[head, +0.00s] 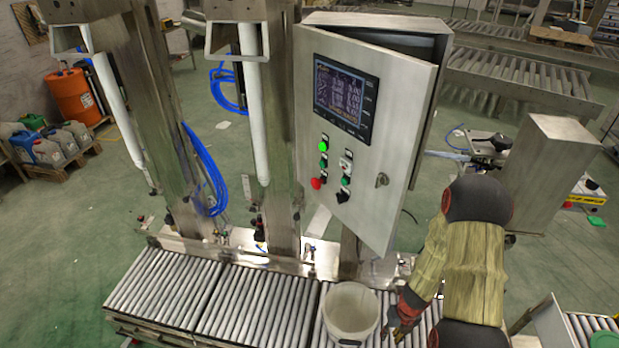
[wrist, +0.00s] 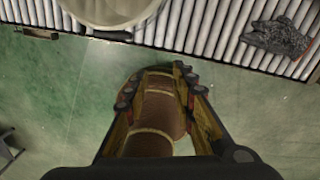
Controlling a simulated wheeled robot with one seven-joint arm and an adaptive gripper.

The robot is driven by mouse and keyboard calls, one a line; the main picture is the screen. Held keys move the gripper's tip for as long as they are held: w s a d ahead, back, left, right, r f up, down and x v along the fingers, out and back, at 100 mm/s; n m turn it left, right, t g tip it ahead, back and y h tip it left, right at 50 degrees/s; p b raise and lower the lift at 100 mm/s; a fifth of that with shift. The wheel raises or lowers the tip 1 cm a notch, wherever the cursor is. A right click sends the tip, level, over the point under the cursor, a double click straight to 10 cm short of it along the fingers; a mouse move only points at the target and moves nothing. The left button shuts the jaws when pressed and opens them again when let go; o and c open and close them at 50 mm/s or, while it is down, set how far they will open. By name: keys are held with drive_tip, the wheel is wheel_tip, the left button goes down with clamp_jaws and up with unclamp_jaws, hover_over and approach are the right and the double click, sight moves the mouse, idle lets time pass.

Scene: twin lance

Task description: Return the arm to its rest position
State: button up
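My gripper (head: 403,317) hangs at the end of my arm at the lower right of the head view, just right of a white bucket. In the wrist view its two yellow-and-dark fingers (wrist: 158,88) stand apart. A brown, banded rounded shape shows between and behind them; I cannot tell whether it is part of my own body, and no grip on it is visible. My arm, in a beige cover with dark joints, is bent over the right end of the roller conveyor (head: 250,305). The fingertips are small and partly dark in the head view.
The white bucket (head: 350,312) stands on the rollers close to my gripper. A control cabinet (head: 365,130) with a partly open door rises behind it. A dark grey lump (wrist: 276,38) lies on the rollers in the wrist view. Green floor (wrist: 60,100) lies clear in front.

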drive_tip(key=s+a+r+n+g+y, duration=0.25)
drive_tip(key=s+a+n, duration=0.2)
drive_tip(key=n, duration=0.55)
drive_tip(key=s+a+r+n+t+h+b, duration=0.1)
drive_tip(key=s+r+n+t+b, duration=0.1)
drive_tip(key=r+n, duration=0.6)
drive_tip(key=s+a+r+n+t+h+b, duration=0.1)
drive_tip(key=s+r+n+t+b, duration=0.2)
drive_tip(key=r, duration=1.5)
drive_tip(key=s+a+r+n+t+h+b, duration=0.1)
drive_tip(key=s+r+n+b, duration=0.3)
drive_tip(key=s+r+n, duration=0.4)
wheel_tip(320, 180, up, 6)
drive_tip(key=n+t, duration=0.1)
drive_tip(key=n, duration=0.5)
drive_tip(key=shift+a+f+t, duration=0.25)
drive_tip(key=shift+t, duration=0.1)
drive_tip(key=shift+o, duration=0.2)
drive_tip(key=shift+s+a+r+n+h+b, duration=0.2)
drive_tip(key=shift+r+n+h+b, duration=0.1)
drive_tip(key=shift+b, duration=0.2)
